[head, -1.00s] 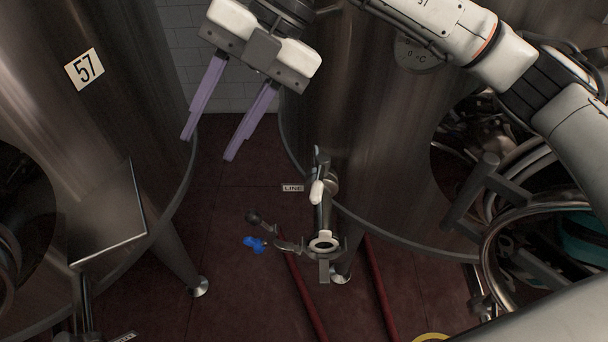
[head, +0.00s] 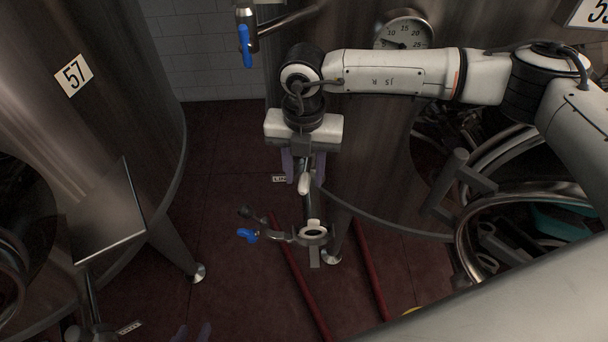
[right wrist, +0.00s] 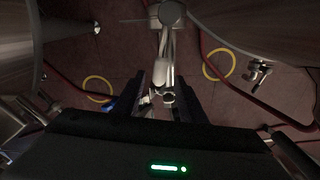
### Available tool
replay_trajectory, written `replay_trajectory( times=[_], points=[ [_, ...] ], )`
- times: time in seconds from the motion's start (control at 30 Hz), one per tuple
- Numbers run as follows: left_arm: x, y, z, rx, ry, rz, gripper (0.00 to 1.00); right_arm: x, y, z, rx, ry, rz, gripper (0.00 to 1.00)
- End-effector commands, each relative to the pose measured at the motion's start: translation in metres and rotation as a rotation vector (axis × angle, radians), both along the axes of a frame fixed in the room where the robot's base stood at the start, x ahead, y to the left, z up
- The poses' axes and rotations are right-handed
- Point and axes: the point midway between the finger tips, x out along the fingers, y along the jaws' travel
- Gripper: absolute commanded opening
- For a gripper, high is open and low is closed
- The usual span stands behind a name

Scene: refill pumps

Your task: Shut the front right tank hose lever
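A metal outlet valve (head: 311,215) with a pale-tipped lever (head: 304,184) sticks out low from the right tank (head: 360,150). The pale lever tip (right wrist: 160,72) also shows in the right wrist view. My right gripper (head: 303,168) points down just behind and above the lever, its purple fingers apart. In the right wrist view my right gripper's dark fingers (right wrist: 157,92) stand on either side of the valve line; contact with the lever cannot be made out. Two purple fingertips of my left gripper (head: 192,334) show at the bottom edge, apart with nothing visible between them.
A blue-handled fitting (head: 247,236) sits left of the outlet. Another blue handle (head: 245,46) hangs from a pipe at the top. The left tank (head: 130,120) bears the label 57. Red hoses (head: 300,285) cross the floor. Coiled hoses and metal rings (head: 475,235) crowd the right.

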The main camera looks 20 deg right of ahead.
Motion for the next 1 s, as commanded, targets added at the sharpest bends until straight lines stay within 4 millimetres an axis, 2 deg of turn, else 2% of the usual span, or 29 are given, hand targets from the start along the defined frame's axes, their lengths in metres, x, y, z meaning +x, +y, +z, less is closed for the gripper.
replay_trajectory(
  times=[0.2, 0.5, 0.57, 0.73, 1.0],
  points=[
    [-0.002, 0.000, 0.002, 0.000, 0.004, 0.000, 0.31, 0.000, 0.000, -0.021, 0.000, 0.001, -0.001, 0.37],
    [-0.005, 0.000, 0.000, 0.000, 0.010, 0.000, 0.31, 0.000, 0.000, -0.024, 0.002, -0.001, -0.001, 0.37],
    [-0.005, 0.000, 0.000, 0.000, 0.010, 0.000, 0.31, 0.000, 0.000, -0.024, 0.001, 0.000, -0.001, 0.29],
    [-0.005, 0.000, 0.000, 0.000, 0.010, 0.000, 0.31, 0.000, 0.000, -0.023, 0.001, 0.000, -0.001, 0.00],
    [-0.006, 0.000, -0.003, -0.001, 0.010, 0.001, 0.31, 0.002, 0.006, -0.025, 0.002, -0.001, 0.000, 0.00]
  ],
)
